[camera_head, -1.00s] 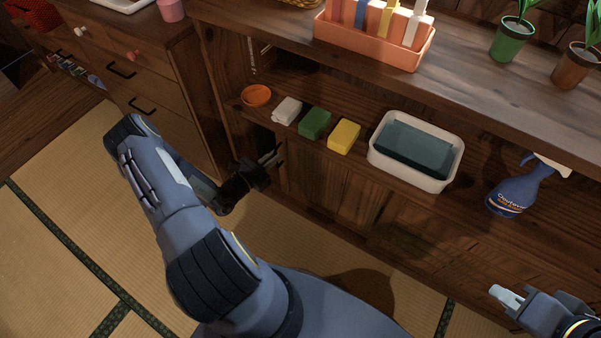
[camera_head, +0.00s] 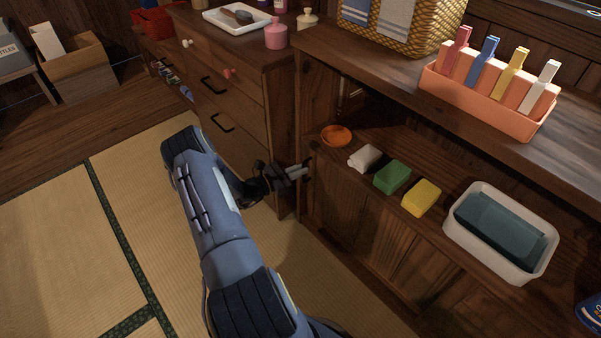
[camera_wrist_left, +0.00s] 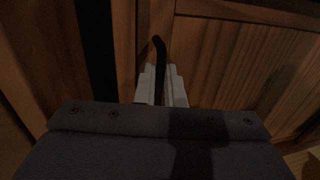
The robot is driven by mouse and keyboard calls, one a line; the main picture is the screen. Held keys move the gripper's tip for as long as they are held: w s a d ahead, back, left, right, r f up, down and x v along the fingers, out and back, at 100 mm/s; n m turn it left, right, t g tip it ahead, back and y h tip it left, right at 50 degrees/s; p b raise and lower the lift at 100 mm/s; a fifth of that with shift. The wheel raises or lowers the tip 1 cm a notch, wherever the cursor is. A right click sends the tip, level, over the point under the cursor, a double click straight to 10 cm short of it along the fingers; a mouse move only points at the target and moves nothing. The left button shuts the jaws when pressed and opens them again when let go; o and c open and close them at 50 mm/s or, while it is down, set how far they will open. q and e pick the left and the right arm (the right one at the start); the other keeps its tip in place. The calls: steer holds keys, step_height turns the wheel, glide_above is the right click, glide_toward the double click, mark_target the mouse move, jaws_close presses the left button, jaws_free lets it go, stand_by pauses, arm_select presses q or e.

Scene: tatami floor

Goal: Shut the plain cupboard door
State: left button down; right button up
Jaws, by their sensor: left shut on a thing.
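The plain cupboard door (camera_head: 335,210) is dark wood, low in the cabinet under the shelf. Its framed panel (camera_wrist_left: 235,60) fills the right of the left wrist view. My left gripper (camera_head: 303,171) is at the left end of the cupboard front. In the left wrist view its fingers (camera_wrist_left: 161,80) are shut on a dark curved handle (camera_wrist_left: 160,47). A black upright strip shows left of the door's edge there; I cannot tell whether it is a gap or shadow. My arm hides part of the floor, and my right gripper is out of view.
On the shelf are an orange dish (camera_head: 337,135), a white cloth (camera_head: 364,158), a green block (camera_head: 392,177), a yellow block (camera_head: 421,197) and a white basin (camera_head: 480,262). A drawer chest (camera_head: 225,90) stands close on the left. The tatami floor (camera_head: 60,240) is clear.

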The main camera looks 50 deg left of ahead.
arm_select(q)
steer(key=shift+a, duration=0.3)
steer(key=c, duration=1.5)
jaws_free()
steer(key=shift+w, duration=0.1)
steer(key=shift+c, duration=0.2)
